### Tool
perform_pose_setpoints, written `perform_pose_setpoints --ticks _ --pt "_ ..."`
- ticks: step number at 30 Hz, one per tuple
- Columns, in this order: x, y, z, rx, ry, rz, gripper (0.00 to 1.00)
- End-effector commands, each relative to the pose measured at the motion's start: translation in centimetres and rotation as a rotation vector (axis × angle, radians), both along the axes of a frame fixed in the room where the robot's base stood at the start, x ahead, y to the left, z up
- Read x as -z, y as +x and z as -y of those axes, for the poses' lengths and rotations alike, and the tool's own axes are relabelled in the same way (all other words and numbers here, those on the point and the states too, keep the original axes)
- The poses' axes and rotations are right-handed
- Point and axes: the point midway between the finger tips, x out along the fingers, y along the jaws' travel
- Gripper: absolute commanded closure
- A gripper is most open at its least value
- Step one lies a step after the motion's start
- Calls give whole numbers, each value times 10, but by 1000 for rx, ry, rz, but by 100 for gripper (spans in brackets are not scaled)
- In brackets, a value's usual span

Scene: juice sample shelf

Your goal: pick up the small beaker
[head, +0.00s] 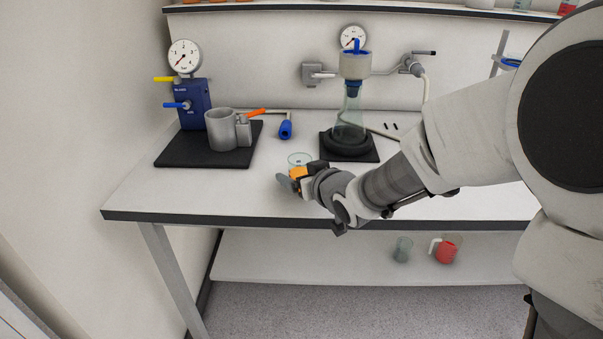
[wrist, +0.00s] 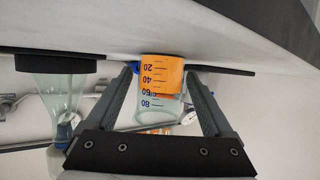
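In the head view the beaker (head: 299,159) looks upright at the bench's front middle, partly hidden by my gripper (head: 293,181). In the wrist view my gripper (wrist: 161,72) has one finger on each side of the beaker, the tips very close to its walls. I cannot tell whether the fingers press on the glass, or whether the base touches the bench.
A flask (head: 350,112) on a black base stands behind and right. A grey cup-shaped vessel (head: 220,130) and blue gauge unit (head: 194,105) stand on a black mat at the left. Another beaker (head: 402,250) and a red-filled jug (head: 448,249) are on the lower shelf. The bench's front left is clear.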

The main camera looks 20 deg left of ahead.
Motion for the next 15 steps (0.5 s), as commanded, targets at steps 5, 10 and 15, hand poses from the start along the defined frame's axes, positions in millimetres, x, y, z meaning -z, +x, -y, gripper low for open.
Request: perform_pose_setpoints --ticks 5,10,15 --pt "0 0 0 0 0 0 48" --pt "0 0 0 0 0 0 79" --pt "-1 0 0 0 1 1 99"
